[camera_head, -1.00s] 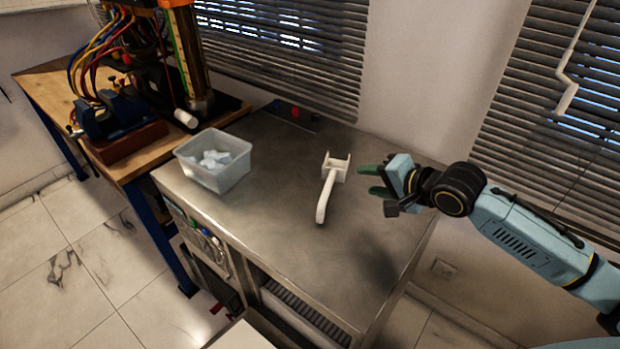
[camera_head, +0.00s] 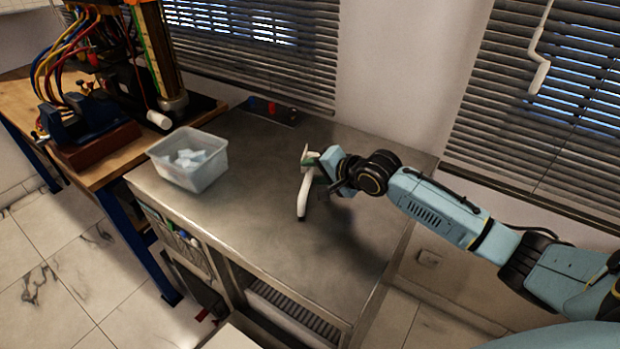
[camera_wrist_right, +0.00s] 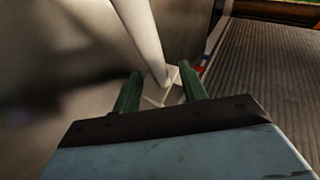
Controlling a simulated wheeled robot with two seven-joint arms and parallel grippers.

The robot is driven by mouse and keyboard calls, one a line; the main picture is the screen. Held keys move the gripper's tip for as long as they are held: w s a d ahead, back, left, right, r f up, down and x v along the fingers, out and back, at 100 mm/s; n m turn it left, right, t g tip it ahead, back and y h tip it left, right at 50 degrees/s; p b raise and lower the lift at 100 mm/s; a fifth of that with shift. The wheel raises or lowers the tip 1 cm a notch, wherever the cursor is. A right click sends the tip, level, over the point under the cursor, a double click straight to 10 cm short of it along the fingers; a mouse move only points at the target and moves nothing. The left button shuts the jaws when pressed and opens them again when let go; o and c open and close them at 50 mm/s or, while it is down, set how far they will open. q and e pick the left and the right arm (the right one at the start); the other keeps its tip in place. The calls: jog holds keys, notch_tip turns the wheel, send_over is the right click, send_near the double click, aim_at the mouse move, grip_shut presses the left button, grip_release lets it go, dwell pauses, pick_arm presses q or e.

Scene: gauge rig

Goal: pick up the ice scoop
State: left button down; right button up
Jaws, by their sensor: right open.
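The white ice scoop (camera_head: 304,190) lies on the metal counter, its handle toward the front and its head toward the back. My right gripper (camera_head: 311,160) is at the scoop's head end, reaching in from the right, and hides part of the head. In the right wrist view, the open green fingers of the right gripper (camera_wrist_right: 161,92) stand on either side of the scoop (camera_wrist_right: 147,42), near where the handle meets the head. I cannot tell whether they touch it. My left gripper is not in view.
A clear plastic bin (camera_head: 190,160) with ice pieces stands on the metal counter (camera_head: 250,225), left of the scoop. A wooden bench (camera_head: 110,172) with a cabled rig and a blue vise (camera_head: 88,121) is at the left. The counter's front is clear. Window blinds (camera_head: 560,110) hang behind.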

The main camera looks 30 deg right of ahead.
grip_shut()
